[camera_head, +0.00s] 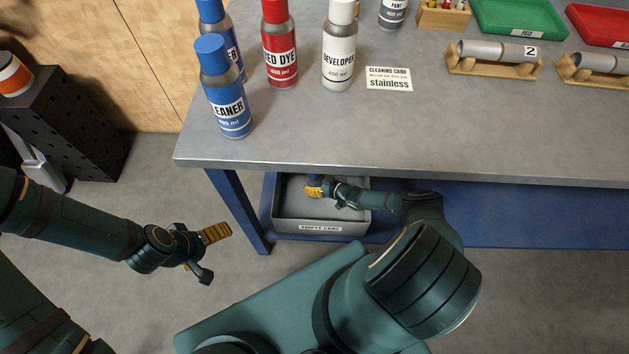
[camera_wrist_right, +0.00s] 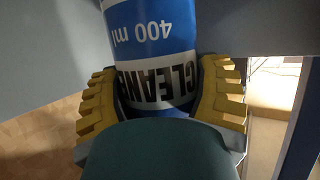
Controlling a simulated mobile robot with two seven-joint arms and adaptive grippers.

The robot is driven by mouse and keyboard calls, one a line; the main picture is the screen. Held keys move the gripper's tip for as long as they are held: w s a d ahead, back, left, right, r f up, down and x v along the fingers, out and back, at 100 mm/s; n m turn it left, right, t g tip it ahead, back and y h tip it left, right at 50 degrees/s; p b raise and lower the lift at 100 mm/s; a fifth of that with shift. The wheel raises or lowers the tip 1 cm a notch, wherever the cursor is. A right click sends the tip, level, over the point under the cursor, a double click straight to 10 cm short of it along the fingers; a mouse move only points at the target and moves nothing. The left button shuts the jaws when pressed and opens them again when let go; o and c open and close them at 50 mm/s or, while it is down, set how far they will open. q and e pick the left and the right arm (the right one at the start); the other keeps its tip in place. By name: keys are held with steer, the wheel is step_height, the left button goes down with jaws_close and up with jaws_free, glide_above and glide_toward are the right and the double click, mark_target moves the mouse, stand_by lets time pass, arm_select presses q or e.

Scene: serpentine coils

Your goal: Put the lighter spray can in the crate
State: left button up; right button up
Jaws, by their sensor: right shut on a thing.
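A blue-and-white spray can (camera_wrist_right: 155,40) labelled CLEANER, 400 ml, fills the space between the yellow fingers of my right gripper (camera_wrist_right: 160,100) in the right wrist view. In the head view this gripper (camera_head: 314,188) is at the grey crate (camera_head: 320,226) labelled EMPTY CANS, under the table edge; only a bit of blue shows at its fingers. Two similar blue cans stand upright on the table, one in front (camera_head: 228,100) and one behind (camera_head: 215,14). My left gripper (camera_head: 216,234) hangs empty left of the table; its finger gap is unclear.
The grey table (camera_head: 430,135) overhangs part of the crate, beside a blue leg (camera_head: 238,210). A red dye can (camera_head: 280,50), a white developer can (camera_head: 340,50) and a cleaning card (camera_head: 389,79) are on top. A black perforated box (camera_head: 75,125) stands left.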

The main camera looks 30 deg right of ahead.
steer(key=shift+f, duration=0.3)
steer(key=o, duration=1.3)
steer(key=shift+c, duration=0.2)
steer(key=shift+r, duration=0.1)
steer(key=r+p+v, duration=0.1)
steer(key=p+v, duration=0.2)
steer(key=v, duration=0.5)
steer(key=shift+w, duration=0.15)
steer(key=shift+a, duration=0.1)
